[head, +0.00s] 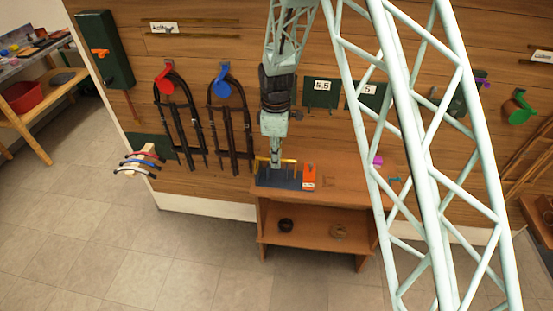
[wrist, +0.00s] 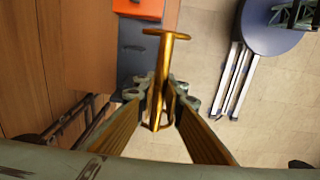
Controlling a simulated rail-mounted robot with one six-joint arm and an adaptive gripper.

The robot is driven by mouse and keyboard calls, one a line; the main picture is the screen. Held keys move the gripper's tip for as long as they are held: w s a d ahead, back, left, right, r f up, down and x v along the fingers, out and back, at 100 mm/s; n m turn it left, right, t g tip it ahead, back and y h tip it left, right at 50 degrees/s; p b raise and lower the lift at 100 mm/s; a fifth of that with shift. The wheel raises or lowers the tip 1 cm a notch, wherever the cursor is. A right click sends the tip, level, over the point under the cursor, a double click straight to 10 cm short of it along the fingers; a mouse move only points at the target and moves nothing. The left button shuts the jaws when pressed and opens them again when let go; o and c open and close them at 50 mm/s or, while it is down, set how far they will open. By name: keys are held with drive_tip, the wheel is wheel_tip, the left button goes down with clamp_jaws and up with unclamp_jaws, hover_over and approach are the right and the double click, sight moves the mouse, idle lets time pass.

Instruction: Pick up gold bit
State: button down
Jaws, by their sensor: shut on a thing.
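The gold bit (wrist: 165,70) is a straight gold bar with a wider cross end, seen in the wrist view. My gripper (wrist: 164,98) is shut on it, with a finger on each side of the bar. I cannot tell whether the bit still touches the rack. The rack also shows in the wrist view (wrist: 132,50), beyond the fingers.
A purple item (head: 377,160) lies farther right on the shelf top. Bridles (head: 180,125) hang on the wall to the left. A blue round-topped stool (wrist: 275,25) stands on the floor in the wrist view.

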drive_tip(key=shift+s+r, duration=0.15)
drive_tip(key=shift+s, duration=0.2)
idle(0.3)
